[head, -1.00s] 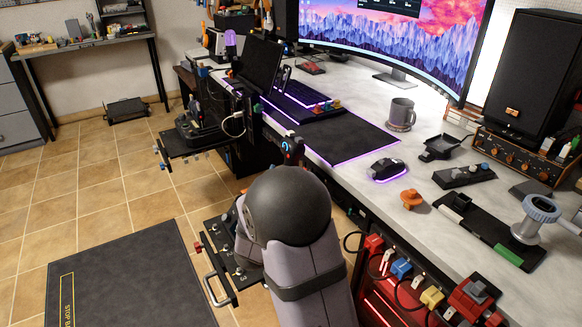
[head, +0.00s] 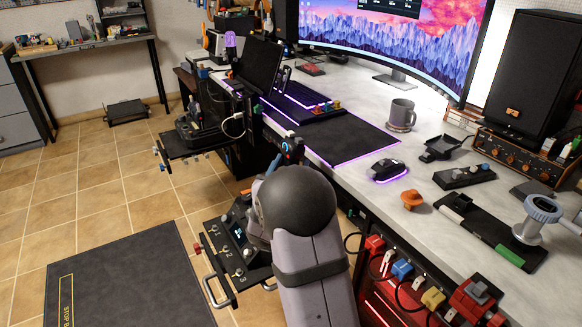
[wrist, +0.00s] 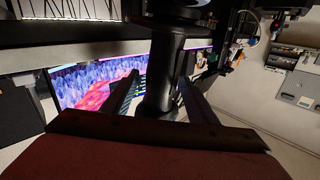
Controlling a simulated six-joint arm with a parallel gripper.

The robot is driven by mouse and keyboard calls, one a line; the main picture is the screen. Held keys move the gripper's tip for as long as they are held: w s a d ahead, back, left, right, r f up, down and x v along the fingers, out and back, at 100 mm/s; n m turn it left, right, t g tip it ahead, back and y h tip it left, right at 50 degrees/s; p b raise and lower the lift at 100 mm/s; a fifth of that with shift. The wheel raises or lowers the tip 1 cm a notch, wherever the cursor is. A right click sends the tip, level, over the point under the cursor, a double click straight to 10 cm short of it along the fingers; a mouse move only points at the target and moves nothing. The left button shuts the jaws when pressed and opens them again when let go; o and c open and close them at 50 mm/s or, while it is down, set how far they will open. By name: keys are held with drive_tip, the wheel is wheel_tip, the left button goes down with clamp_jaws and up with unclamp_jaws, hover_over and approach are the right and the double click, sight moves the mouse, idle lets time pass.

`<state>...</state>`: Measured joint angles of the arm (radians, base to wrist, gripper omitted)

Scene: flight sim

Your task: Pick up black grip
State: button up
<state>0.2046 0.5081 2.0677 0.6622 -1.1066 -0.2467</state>
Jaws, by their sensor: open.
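In the wrist view a dark upright cylinder, which looks like the black grip (wrist: 160,78), stands between my two fingers. My gripper (wrist: 160,92) is open, with one finger on each side of the cylinder. I cannot tell whether either finger touches it. In the head view my gripper is mostly hidden behind my arm.
A panel of switches (head: 228,242) with a metal handle is left of my arm. The desk mat (head: 350,143), mouse (head: 386,167) and mug (head: 401,114) are to the right. Red-lit gear with coloured blocks (head: 402,268) is below the desk edge.

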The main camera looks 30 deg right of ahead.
clamp_jaws()
drive_tip(key=shift+r, duration=0.1)
